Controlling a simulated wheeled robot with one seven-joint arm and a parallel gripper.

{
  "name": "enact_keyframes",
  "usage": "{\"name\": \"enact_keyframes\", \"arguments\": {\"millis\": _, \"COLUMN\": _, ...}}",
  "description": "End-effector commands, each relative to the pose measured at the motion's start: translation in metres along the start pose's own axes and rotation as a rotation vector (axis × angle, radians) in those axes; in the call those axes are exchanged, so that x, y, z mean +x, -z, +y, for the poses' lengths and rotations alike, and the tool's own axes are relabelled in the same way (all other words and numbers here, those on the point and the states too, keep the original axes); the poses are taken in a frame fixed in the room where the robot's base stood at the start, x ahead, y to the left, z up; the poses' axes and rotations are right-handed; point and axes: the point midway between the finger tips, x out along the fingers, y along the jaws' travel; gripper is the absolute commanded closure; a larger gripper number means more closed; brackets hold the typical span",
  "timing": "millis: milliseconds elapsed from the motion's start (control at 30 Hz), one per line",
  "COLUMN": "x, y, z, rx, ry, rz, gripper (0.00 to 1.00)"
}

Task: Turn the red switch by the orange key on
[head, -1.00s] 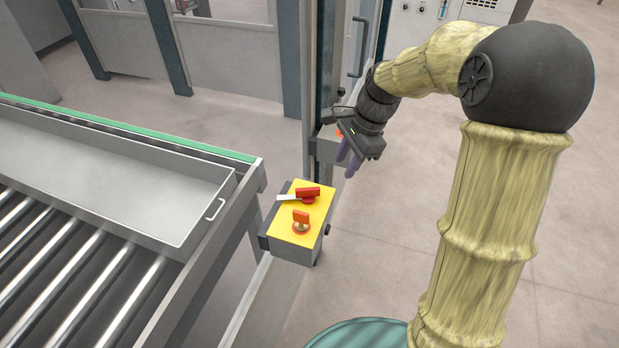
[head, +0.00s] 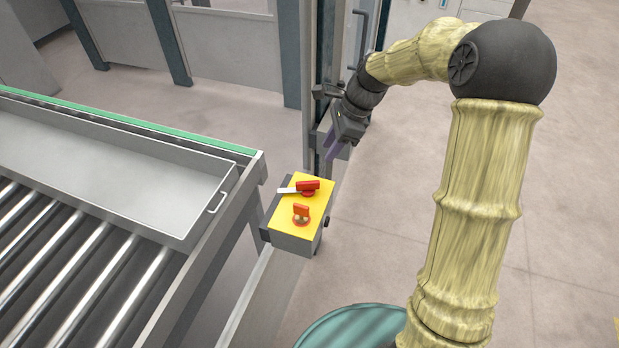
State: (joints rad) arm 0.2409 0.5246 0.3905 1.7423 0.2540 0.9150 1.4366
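The red switch (head: 309,187) sits on the yellow top (head: 318,212) of a small grey box. A white pointer or tab (head: 287,190) extends from it to the left. The orange key (head: 301,211) stands upright on the same top, nearer to me, on a round base. My gripper (head: 333,151) is above and beyond the box, a little right of the switch, pointing down and apart from it. Its purple fingers overlap in this view, so I cannot tell whether they are open. I see nothing held.
A roller conveyor (head: 70,275) with a grey tray (head: 120,165) and handle fills the left side. A dark post (head: 312,90) of the machine stands right behind the box, close to my gripper. The floor to the right (head: 570,200) is clear.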

Motion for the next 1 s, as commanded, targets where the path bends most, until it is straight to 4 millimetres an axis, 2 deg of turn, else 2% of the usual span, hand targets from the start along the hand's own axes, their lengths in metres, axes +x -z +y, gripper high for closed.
{"name": "enact_keyframes", "arguments": {"millis": 600, "x": 0.106, "y": -0.002, "z": 0.002, "rx": 0.001, "ry": -0.005, "rz": -0.002, "gripper": 0.65}}
{"name": "enact_keyframes", "arguments": {"millis": 800, "x": 0.129, "y": -0.001, "z": 0.001, "rx": -0.001, "ry": -0.002, "rz": -0.001, "gripper": 0.65}}
{"name": "enact_keyframes", "arguments": {"millis": 1000, "x": 0.134, "y": -0.001, "z": 0.001, "rx": -0.001, "ry": 0.001, "rz": -0.001, "gripper": 0.65}}
